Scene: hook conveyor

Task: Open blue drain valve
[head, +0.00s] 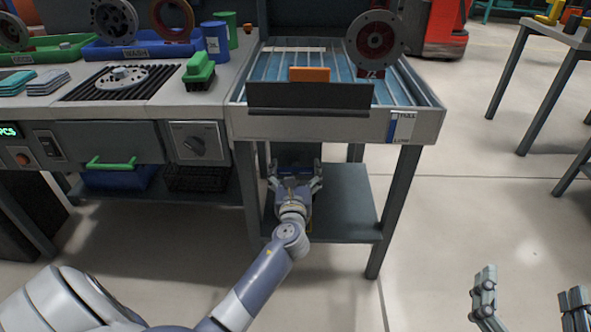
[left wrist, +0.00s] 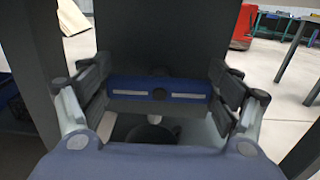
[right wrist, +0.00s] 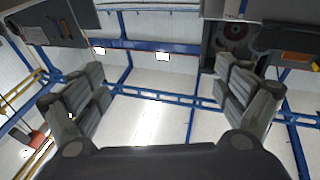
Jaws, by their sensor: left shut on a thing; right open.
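The blue drain valve (left wrist: 160,88) is a wide blue bar with a dark round centre, seen crosswise in the left wrist view. It sits under the wash table, above a dark round part (left wrist: 150,134). My left gripper (head: 295,183) reaches under the table and is shut on the bar, a finger at each end.
The table's tray (head: 424,122) has blue slats, an orange block (head: 309,74), a dark wheel (head: 376,40) and a FULL level label (head: 401,127). Table legs (head: 395,215) and a lower shelf (head: 345,205) surround my left gripper.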

